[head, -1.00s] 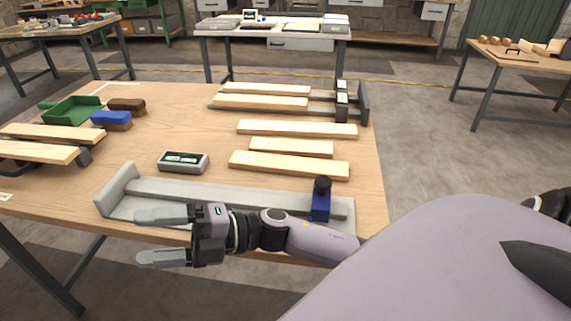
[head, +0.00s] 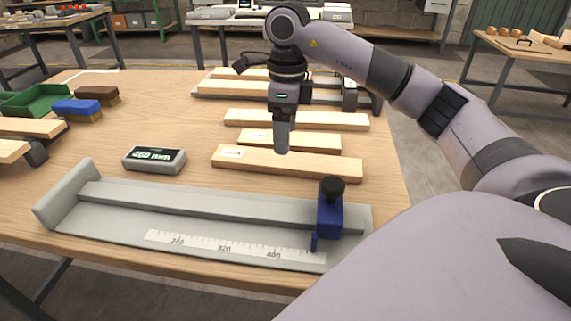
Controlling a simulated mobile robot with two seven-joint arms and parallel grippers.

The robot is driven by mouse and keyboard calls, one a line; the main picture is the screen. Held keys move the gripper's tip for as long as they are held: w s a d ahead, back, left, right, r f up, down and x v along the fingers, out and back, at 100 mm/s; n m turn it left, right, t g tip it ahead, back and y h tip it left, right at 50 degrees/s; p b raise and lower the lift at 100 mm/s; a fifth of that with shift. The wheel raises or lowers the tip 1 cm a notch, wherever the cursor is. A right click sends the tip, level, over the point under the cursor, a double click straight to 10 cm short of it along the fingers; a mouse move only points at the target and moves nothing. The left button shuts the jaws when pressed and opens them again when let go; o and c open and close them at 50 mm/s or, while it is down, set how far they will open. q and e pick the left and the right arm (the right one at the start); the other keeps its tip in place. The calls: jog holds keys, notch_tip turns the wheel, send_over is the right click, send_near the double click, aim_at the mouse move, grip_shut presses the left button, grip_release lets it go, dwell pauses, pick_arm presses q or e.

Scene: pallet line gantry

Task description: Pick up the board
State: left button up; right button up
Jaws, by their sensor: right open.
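Three loose pale boards lie crosswise in the middle of the table: a far one (head: 335,122), a shorter middle one (head: 325,142) and a long near one (head: 315,167). My right gripper (head: 282,150) points straight down over the middle and near boards, hiding a little of them. I see its jaws edge-on, one finger covering the other; it is open and holds nothing. I cannot tell how high the fingertips are above the wood. My left gripper is out of view.
In front lies a grey measuring trough (head: 110,215) with a scale and a blue stop (head: 329,217). A display box (head: 154,159) reads about 460 mm. More boards rest on racks at left (head: 35,152) and back. Brushes (head: 78,109) and a green tray (head: 35,101) stand at left.

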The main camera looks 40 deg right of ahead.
aim_at(290, 160)
jog(key=shift+d+f, duration=0.1)
jog(key=shift+d, duration=0.4)
jog(key=shift+d+f, duration=0.1)
jog(key=shift+f, duration=0.2)
notch_tip(290, 160, down, 6)
jog(key=shift+d+r, duration=0.1)
jog(key=c, duration=0.9)
jog(key=shift+c, duration=0.2)
